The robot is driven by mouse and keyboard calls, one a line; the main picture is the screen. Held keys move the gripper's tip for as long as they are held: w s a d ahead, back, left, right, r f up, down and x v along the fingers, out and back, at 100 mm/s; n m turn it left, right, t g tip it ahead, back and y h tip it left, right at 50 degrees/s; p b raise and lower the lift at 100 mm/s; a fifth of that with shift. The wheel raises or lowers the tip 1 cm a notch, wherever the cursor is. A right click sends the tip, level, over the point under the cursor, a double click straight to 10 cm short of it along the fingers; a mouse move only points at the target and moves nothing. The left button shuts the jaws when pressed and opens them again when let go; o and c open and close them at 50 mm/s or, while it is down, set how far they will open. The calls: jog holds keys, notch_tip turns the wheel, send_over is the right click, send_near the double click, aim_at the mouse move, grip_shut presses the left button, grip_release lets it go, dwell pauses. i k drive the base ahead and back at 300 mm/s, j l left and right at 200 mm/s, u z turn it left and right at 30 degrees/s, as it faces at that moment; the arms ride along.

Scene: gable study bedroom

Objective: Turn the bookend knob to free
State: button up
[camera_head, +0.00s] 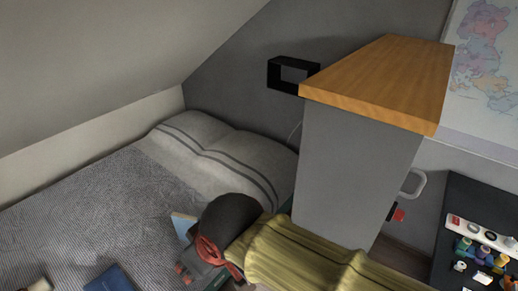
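I cannot pick out a bookend or its knob with certainty. A small red and black item (398,214) shows beside the right edge of the grey cabinet, below a pale grey loop (413,183); both are too small to identify. What seems to be my arm, in a ribbed yellow-green cover, enters from the lower right and ends in a dark rounded wrist with a red band. My gripper (185,273) seems to be at its left end, low over the bed. Its fingers are too small and dark to tell open from shut.
The tall grey cabinet (350,165) with a wooden top (385,75) stands right of the bed (110,210). A black open box frame (292,75) is on the wall. A dark blue book (108,280) lies on the bed. Small bottles (484,253) crowd a dark desk (470,195) at right.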

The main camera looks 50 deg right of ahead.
aim_at(398, 216)
jog(key=k+l, duration=0.2)
jog(key=k, duration=0.25)
jog(key=k+l+z, duration=0.15)
jog(key=k, duration=0.25)
jog(key=z, duration=1.75)
jog(key=k+l, duration=0.15)
jog(key=k, duration=0.3)
jog(key=l+u, duration=0.1)
jog(key=u, duration=0.3)
jog(key=l+u, duration=0.1)
jog(key=u, duration=0.3)
jog(key=l+u, duration=0.15)
jog(key=u, duration=0.25)
